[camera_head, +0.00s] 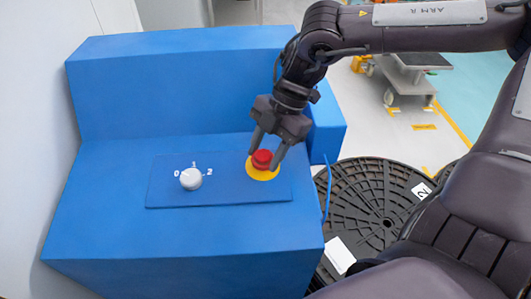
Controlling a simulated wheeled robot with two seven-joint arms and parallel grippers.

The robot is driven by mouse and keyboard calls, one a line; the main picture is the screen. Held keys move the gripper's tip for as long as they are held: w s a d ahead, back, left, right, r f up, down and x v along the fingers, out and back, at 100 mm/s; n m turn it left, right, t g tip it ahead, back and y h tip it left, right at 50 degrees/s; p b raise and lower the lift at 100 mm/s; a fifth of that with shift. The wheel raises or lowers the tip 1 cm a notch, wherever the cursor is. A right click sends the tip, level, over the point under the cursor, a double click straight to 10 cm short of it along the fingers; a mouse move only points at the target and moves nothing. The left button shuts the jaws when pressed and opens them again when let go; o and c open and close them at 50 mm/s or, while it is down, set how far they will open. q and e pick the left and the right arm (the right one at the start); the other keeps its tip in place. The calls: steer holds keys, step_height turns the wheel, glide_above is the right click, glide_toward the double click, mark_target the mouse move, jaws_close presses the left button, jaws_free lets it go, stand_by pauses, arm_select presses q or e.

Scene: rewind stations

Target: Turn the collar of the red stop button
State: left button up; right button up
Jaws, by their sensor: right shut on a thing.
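The red stop button (262,158) sits on a round yellow base (262,174) at the right of a dark blue panel (225,193) on the blue console. My right gripper (264,157) reaches down from above, with one finger on each side of the red button, and is shut on it. The fingers hide parts of its sides. The collar cannot be told apart from the button head at this size. My left gripper is not in view.
A white rotary knob (191,179) marked 0, 1, 2 sits left of the button. The blue console (190,90) rises behind the panel. A black reel (375,215) and a grey cart (408,78) stand to the right.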

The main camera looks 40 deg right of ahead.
steer(key=shift+m+t, duration=0.3)
steer(key=shift+m, duration=0.3)
steer(key=o, duration=1)
steer(key=v, duration=0.8)
